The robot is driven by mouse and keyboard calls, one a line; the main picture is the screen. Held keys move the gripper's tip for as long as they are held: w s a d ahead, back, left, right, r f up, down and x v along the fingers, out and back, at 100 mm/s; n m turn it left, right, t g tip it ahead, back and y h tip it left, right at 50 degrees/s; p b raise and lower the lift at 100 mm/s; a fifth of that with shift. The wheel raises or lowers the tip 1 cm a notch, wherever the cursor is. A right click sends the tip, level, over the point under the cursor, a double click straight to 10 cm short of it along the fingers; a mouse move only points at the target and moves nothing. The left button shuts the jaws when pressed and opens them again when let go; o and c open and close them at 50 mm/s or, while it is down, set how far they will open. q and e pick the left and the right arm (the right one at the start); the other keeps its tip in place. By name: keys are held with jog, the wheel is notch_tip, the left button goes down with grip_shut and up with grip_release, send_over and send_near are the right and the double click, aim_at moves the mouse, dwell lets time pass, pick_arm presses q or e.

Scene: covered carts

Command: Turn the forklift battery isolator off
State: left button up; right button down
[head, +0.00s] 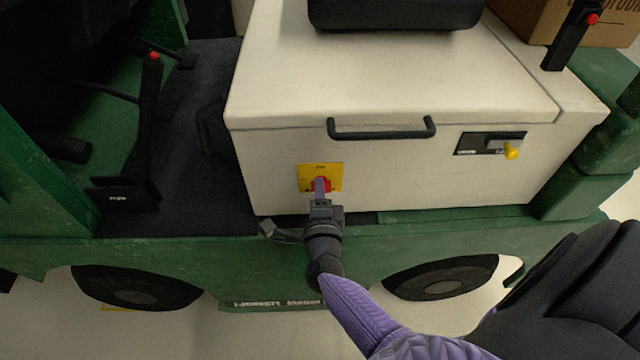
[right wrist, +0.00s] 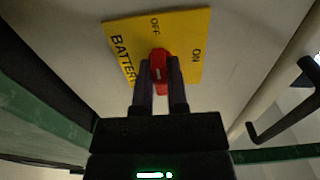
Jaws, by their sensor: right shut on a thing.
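The battery isolator is a yellow plate (head: 308,170) with a red knob (head: 320,184) on the front of the white forklift cover. In the right wrist view, the plate (right wrist: 186,50) shows the words BATTERY, OFF and ON. The red knob (right wrist: 159,65) stands lengthwise there, its upper end below the word OFF; a small pale mark is on it. My right gripper (head: 320,188) is shut on the knob, with one finger on each side in the right wrist view (right wrist: 161,83). The fingers hide part of the knob. My left gripper is not in view.
A black handle (head: 381,133) is on the cover above the plate. A black panel with a yellow-tipped key (head: 511,152) is to the right. A lever with a red button (head: 148,115) stands at left. The green forklift body (head: 230,258) runs below.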

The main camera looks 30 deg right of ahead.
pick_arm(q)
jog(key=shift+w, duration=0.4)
pick_arm(e)
jog(key=c, duration=0.6)
grip_release()
jog(key=shift+c, duration=0.2)
pick_arm(q)
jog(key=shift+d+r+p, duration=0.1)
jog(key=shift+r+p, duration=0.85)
jog(key=shift+p, duration=0.05)
pick_arm(e)
jog(key=v, duration=1)
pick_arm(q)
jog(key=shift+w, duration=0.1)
